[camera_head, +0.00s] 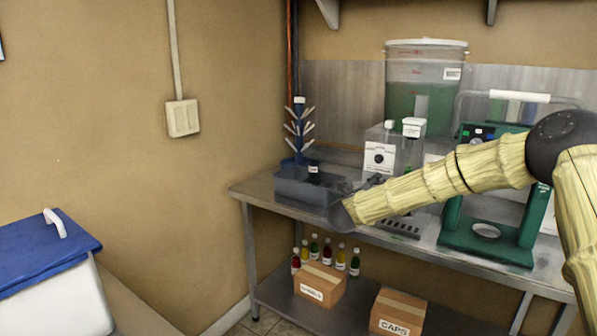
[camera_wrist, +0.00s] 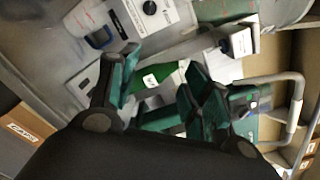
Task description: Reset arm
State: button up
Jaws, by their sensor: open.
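My arm reaches in from the right in the head view, and its dark end is over the front edge of the steel bench (camera_head: 430,240), beside the grey bin (camera_head: 305,188). The fingers cannot be made out there. In the wrist view my gripper (camera_wrist: 158,80) is open, with its two green-and-black fingers apart. No held object shows between them; a green and white surface lies beyond. The view is tilted.
A white box with a black dial (camera_head: 379,158), a large clear bucket (camera_head: 425,72) and a green frame machine (camera_head: 486,248) stand on the bench. Cartons, including one marked CAPS (camera_head: 397,312), and several bottles sit on the shelf below. A blue-lidded container (camera_head: 45,255) stands left.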

jog(key=s+a+f+n+y, duration=0.3)
jog(key=f+n, duration=0.2)
jog(key=f, duration=0.6)
jog(key=s+a+f+n+y, duration=0.2)
jog(key=s+a+f+n, duration=0.25)
jog(key=f, duration=0.55)
jog(key=s+a+f+n+g+y+p, duration=0.15)
jog(key=s+f+n+g+y, duration=0.25)
jog(key=s+f+n, duration=0.95)
jog(key=s+d+f+n+g, duration=0.1)
jog(key=s+f+g, duration=0.1)
jog(key=s+f, duration=0.45)
jog(key=s+d+f+n+g+y, duration=0.15)
jog(key=s+f, duration=0.25)
jog(key=s, duration=0.5)
jog(key=s+f+n+g+h, duration=0.1)
jog(key=s+f+g, duration=0.1)
jog(key=s+f, duration=0.45)
jog(key=s+d+n+g, duration=0.2)
jog(key=s, duration=1)
jog(key=s+d+r+n+g+p, duration=0.1)
jog(key=s+d+n+g, duration=0.2)
jog(key=s, duration=0.9)
jog(key=shift+s+d+n+g, duration=0.2)
jog(key=shift+d+n+g, duration=0.15)
